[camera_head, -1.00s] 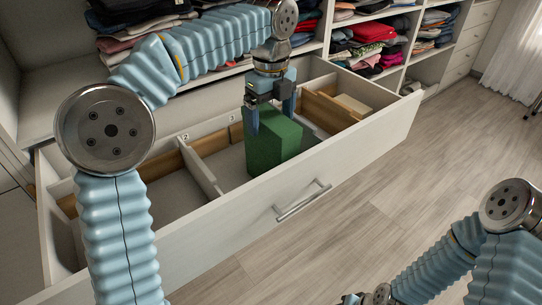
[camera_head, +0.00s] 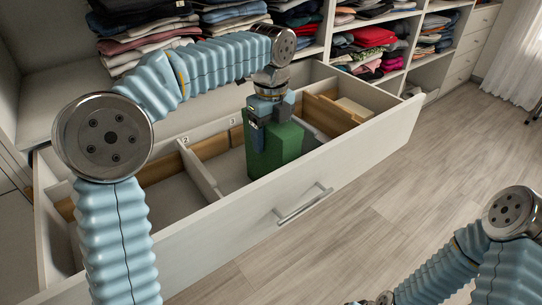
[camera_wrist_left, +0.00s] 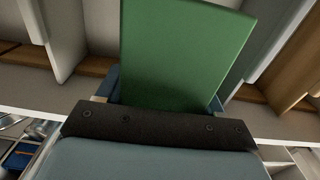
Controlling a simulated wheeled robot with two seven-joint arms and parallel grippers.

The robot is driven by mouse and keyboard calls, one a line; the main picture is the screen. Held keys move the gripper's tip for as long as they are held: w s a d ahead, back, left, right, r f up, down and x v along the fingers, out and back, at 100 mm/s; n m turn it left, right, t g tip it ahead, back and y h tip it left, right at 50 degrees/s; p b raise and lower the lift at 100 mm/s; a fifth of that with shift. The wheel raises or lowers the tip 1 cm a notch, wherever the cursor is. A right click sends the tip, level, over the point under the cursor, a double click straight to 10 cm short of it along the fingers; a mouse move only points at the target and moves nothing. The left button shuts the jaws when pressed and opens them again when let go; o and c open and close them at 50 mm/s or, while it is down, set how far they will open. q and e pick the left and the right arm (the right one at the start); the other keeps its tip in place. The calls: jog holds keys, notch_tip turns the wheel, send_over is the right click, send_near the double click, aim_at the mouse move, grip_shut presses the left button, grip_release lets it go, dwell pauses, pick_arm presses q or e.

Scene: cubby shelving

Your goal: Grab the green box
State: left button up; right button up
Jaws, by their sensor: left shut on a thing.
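The green box (camera_head: 266,160) stands in a compartment of the open white drawer (camera_head: 238,217). My left gripper (camera_head: 268,137) comes down on it from above and is shut on its upper part, with a finger along the near side. In the left wrist view the green box (camera_wrist_left: 185,50) fills the upper middle, between blue finger parts that are mostly hidden behind the gripper's dark bar. The box's base is partly hidden by the drawer front. My right arm shows at the lower right, but its gripper jaws are not clearly visible.
Low dividers (camera_head: 199,172) split the drawer, with numbered tags beside the compartments. A wooden divider (camera_head: 330,112) lies to the right of the box. Shelves with folded clothes (camera_head: 150,38) rise behind. The wood floor (camera_head: 370,225) in front is clear.

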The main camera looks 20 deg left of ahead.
pick_arm(q)
jog(key=c, duration=0.4)
grip_shut()
jog(key=shift+r, duration=0.15)
